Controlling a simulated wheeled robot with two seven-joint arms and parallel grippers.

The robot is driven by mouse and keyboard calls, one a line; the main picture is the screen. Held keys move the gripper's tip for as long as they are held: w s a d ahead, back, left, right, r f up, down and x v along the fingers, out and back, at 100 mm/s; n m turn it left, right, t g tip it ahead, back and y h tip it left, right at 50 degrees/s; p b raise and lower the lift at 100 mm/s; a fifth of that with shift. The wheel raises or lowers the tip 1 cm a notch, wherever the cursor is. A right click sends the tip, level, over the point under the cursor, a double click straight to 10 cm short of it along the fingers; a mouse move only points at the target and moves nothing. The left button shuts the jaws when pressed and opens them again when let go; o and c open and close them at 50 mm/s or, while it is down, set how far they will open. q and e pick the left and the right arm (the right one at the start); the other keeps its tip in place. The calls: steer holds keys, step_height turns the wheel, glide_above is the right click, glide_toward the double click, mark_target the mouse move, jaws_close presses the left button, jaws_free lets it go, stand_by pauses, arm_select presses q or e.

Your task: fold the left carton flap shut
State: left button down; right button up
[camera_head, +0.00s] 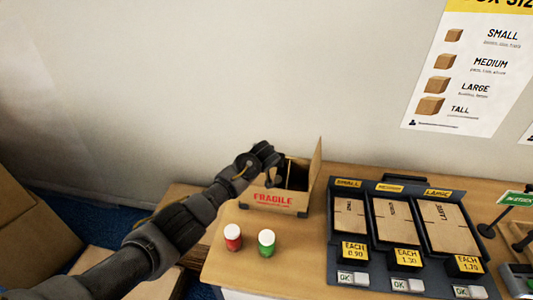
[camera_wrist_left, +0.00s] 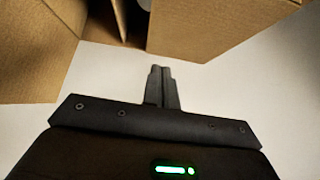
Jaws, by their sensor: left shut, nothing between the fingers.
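The carton (camera_head: 277,199), brown with red FRAGILE print on its front, stands on the wooden counter. Its top is at least partly open, with a dark inside showing. Its right flap (camera_head: 316,166) stands up. My left gripper (camera_head: 270,160) is at the carton's left upper side and hides that area, so I cannot make out the left flap in the head view. In the left wrist view the fingers (camera_wrist_left: 162,86) are shut with nothing between them. Cardboard panels of the carton (camera_wrist_left: 215,25) show beyond them at left and right, with a dark gap between. My right gripper is not in view.
A red jar (camera_head: 233,240) and a green jar (camera_head: 267,245), both white-capped, stand in front of the carton. A dark rack (camera_head: 385,187) of flat cartons with price tags stands to the right. The wall is behind. Larger brown boxes (camera_head: 35,245) are at lower left.

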arm_select(q)
steer(key=b+v, duration=0.1)
steer(key=v, duration=0.7)
steer(key=shift+a, duration=0.1)
